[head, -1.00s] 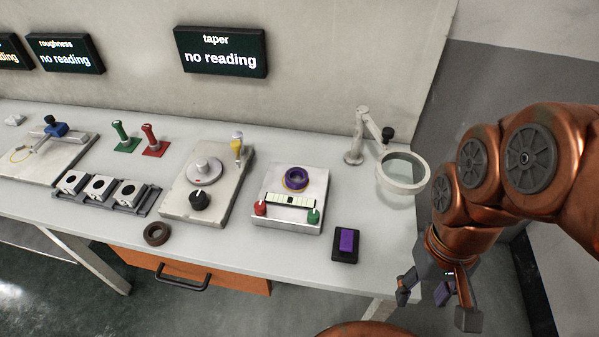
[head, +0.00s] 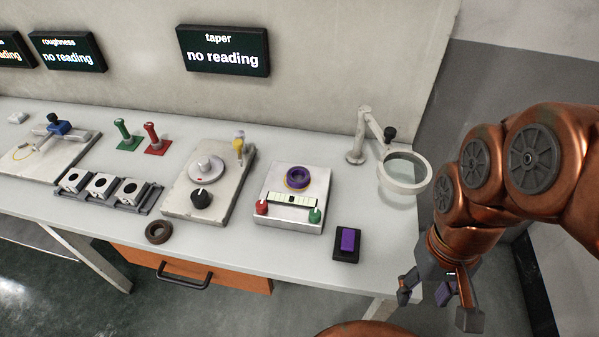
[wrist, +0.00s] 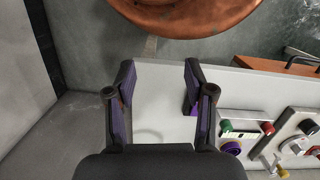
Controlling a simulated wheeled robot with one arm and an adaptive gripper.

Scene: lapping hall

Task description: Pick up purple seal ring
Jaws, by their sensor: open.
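The purple seal ring (head: 297,176) lies flat on top of a white gauge block (head: 290,224) with a level strip and red and green knobs, on the bench. It also shows in the wrist view (wrist: 232,148) at the lower right. My gripper (head: 440,292) hangs off the bench's right front corner, to the right of the ring and well apart from it. In the wrist view my gripper (wrist: 158,82) has its two fingers spread wide, with nothing between them but bench top and floor beyond.
A black block with a purple top (head: 347,244) stands right of the gauge block. A magnifier on an arm (head: 404,172) stands at the bench's right end. A brown ring (head: 158,232) lies near the front edge. A dial plate (head: 178,205) stands left of the gauge block.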

